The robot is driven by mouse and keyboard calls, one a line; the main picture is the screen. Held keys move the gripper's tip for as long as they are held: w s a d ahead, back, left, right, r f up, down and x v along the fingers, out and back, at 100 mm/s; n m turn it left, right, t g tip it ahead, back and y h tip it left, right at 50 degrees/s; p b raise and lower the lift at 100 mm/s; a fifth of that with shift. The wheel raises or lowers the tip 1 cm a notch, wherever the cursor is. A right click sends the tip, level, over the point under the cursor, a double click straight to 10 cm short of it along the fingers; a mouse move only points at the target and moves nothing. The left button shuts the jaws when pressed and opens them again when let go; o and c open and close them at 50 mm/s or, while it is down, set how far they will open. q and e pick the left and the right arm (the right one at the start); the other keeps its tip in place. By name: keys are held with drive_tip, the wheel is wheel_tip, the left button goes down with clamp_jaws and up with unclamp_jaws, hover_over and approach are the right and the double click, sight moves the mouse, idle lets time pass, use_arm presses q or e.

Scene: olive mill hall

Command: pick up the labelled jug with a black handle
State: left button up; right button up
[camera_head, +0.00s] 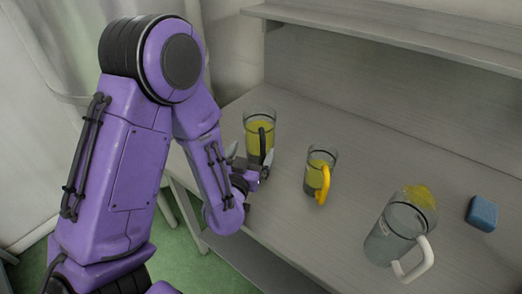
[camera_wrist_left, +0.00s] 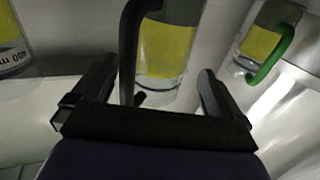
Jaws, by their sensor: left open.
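The jug with a black handle (camera_head: 262,122) stands upright on the grey table, with yellow liquid in it. My left gripper (camera_head: 254,168) is open at its near side. In the left wrist view the jug (camera_wrist_left: 165,55) is ahead of the gripper (camera_wrist_left: 150,95), its black handle (camera_wrist_left: 129,50) between the two fingers as seen from there. I cannot tell whether the fingers touch it. No label shows on its visible side. Another jug at the left edge of the wrist view (camera_wrist_left: 12,35) bears a label with printed volume. My right gripper is out of view.
A smaller jug with a yellow handle (camera_head: 311,184) stands right of it. A grey jug with a white handle (camera_head: 385,245) and a blue block (camera_head: 482,213) are farther right. A green-handled jug (camera_wrist_left: 258,43) shows in the wrist view. A shelf (camera_head: 400,35) runs above the table.

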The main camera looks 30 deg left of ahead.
sight(255, 142)
use_arm(q)
drive_tip(key=x, duration=0.4)
drive_tip(key=shift+w+a+r+p, duration=0.1)
drive_tip(key=shift+r+p, duration=0.05)
drive_tip(key=shift+p, duration=0.15)
drive_tip(key=shift+w, duration=0.2)
drive_tip(key=shift+s, duration=0.1)
drive_tip(key=c, duration=1.5)
drive_tip(key=shift+o, duration=0.2)
drive_tip(key=shift+r, duration=0.15)
